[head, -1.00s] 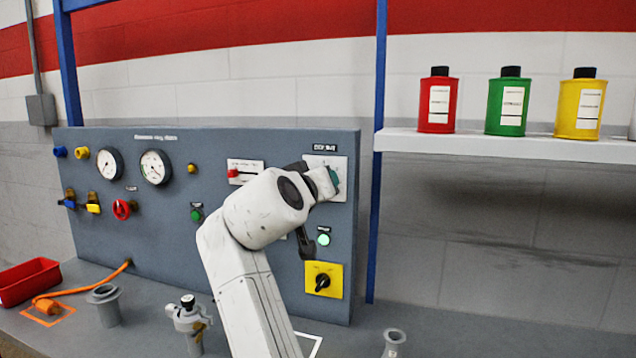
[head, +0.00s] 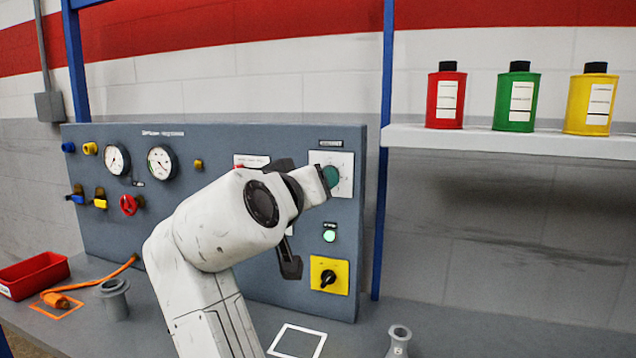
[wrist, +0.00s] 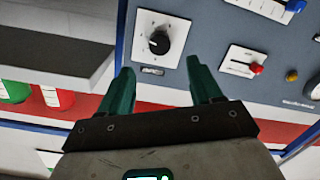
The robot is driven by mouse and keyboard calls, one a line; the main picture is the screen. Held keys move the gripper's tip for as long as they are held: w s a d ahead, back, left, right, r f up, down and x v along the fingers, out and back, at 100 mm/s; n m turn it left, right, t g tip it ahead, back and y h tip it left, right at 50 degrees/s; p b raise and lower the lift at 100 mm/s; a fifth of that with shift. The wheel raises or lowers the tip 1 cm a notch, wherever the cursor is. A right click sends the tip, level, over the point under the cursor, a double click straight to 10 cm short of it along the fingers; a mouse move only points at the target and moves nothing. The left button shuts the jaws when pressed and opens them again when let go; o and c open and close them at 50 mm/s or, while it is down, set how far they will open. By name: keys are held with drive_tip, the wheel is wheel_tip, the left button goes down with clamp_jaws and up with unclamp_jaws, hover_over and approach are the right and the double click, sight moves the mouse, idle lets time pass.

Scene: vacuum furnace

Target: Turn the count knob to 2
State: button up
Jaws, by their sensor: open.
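The count knob (wrist: 158,43) is a round black knob on a white square plate with dial marks, in the wrist view. It lies ahead of my gripper (wrist: 160,75), between the lines of the two teal fingers, which are apart with nothing between them. In the head view the plate (head: 345,175) is at the upper right of the grey panel, and my gripper (head: 330,177) is in front of it, hiding the knob. I cannot tell the knob's setting, as the marks are too small to read.
A red slider (wrist: 257,68) on a white plate sits beside the knob plate. Below the knob are a lit green button (head: 329,236) and a black switch on a yellow plate (head: 329,276). A shelf (head: 500,141) with coloured bottles stands to the right, past a blue post (head: 384,200).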

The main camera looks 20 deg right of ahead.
drive_tip(key=shift+v, duration=1.2)
drive_tip(key=shift+w+r, duration=0.1)
